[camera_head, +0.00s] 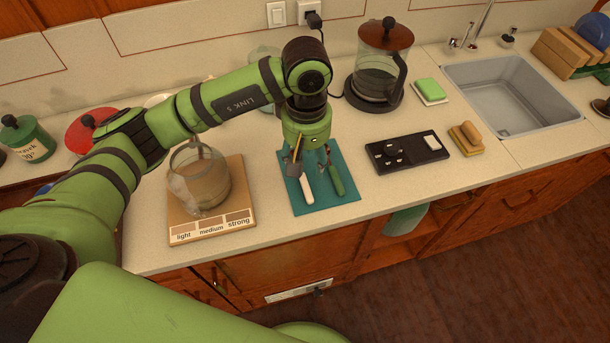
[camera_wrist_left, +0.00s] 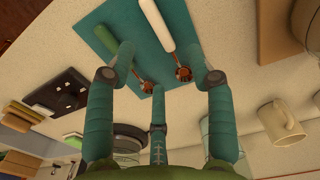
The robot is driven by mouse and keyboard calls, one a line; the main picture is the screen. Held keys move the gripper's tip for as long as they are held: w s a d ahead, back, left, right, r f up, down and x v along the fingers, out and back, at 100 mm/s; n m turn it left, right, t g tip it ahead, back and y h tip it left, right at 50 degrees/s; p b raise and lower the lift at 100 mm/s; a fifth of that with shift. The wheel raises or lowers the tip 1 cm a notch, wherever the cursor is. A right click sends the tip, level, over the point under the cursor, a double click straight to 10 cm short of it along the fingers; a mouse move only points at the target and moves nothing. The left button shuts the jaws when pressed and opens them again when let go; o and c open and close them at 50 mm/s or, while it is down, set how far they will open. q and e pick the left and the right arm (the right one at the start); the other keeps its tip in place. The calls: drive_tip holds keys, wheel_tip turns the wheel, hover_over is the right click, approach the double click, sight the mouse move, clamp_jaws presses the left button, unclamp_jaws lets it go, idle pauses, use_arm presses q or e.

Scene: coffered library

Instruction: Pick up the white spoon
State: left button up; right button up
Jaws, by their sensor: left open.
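The white spoon lies on a teal mat (camera_head: 312,203); its white handle (camera_head: 307,190) shows in the head view, and its far end is partly hidden by my gripper. In the left wrist view the white spoon (camera_wrist_left: 187,25) has a copper-coloured head between my fingers. A green-handled utensil (camera_head: 337,181) lies beside it on the mat and also shows in the left wrist view (camera_wrist_left: 156,28). My left gripper (camera_head: 308,160) is open and points down over the far part of the mat, its fingers spread around the heads of both utensils. I cannot tell whether they touch.
A glass jug (camera_head: 200,182) on a wooden board (camera_head: 185,228) stands left of the mat. A coffee maker (camera_head: 378,70) stands behind. A mug (camera_wrist_left: 282,121) shows in the wrist view.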

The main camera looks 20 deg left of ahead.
sight(307, 182)
use_arm(q)
drive_tip(key=shift+s+f+p, duration=0.15)
drive_tip(key=shift+f+p, duration=0.35)
drive_tip(key=shift+f, duration=0.2)
wheel_tip(307, 182, down, 5)
drive_tip(key=shift+d+r+p, duration=0.1)
drive_tip(key=shift+r+p, duration=0.1)
drive_tip(key=shift+p, duration=1.05)
drive_tip(key=shift+f, duration=0.4)
clamp_jaws()
